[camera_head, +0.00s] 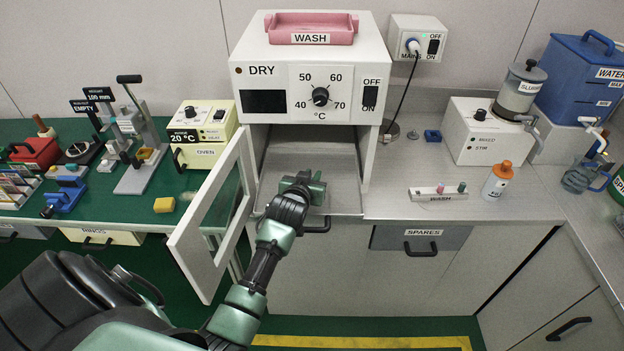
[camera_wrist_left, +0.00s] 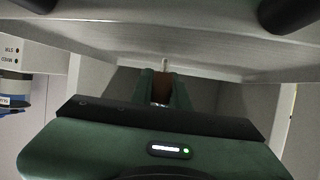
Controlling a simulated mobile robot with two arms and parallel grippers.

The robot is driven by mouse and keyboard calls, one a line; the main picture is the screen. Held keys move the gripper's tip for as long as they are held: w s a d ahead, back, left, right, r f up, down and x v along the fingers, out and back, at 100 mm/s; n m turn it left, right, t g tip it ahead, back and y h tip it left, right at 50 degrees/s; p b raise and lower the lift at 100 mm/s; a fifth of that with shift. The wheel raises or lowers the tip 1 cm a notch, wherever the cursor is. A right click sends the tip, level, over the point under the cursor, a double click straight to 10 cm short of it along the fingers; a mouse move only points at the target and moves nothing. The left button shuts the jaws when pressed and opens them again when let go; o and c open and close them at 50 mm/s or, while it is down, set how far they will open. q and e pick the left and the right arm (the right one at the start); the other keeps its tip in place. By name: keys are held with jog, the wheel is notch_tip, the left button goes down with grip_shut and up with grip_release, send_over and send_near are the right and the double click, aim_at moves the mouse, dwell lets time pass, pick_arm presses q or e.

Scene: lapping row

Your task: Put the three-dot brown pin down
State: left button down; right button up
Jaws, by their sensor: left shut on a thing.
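My left gripper (camera_head: 308,184) reaches into the open DRY cabinet (camera_head: 258,75), over its shelf or pulled-out tray (camera_head: 330,207). It also shows in the wrist view (camera_wrist_left: 163,90), with its green fingers shut on a brown pin (camera_wrist_left: 162,88). The pin's dots cannot be made out, and a pale thin tip shows beyond it. In the head view the hand hides the pin. I cannot tell whether the pin touches the shelf. My right gripper is in neither view.
The cabinet's door (camera_head: 212,215) stands open at the left, beside my arm. A pink WASH tray (camera_head: 311,28) sits on the cabinet.

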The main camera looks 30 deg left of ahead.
pick_arm(q)
jog(key=shift+f, duration=0.7)
jog(key=shift+f, duration=0.2)
jog(key=c, duration=1.4)
grip_release()
jog(key=shift+o, duration=0.2)
jog(key=shift+r, duration=0.1)
jog(key=shift+r, duration=0.25)
jog(key=shift+s+d, duration=0.15)
jog(key=shift+s, duration=0.2)
jog(key=v, duration=1.1)
jog(key=shift+s+b, duration=0.15)
jog(key=shift+b, duration=0.2)
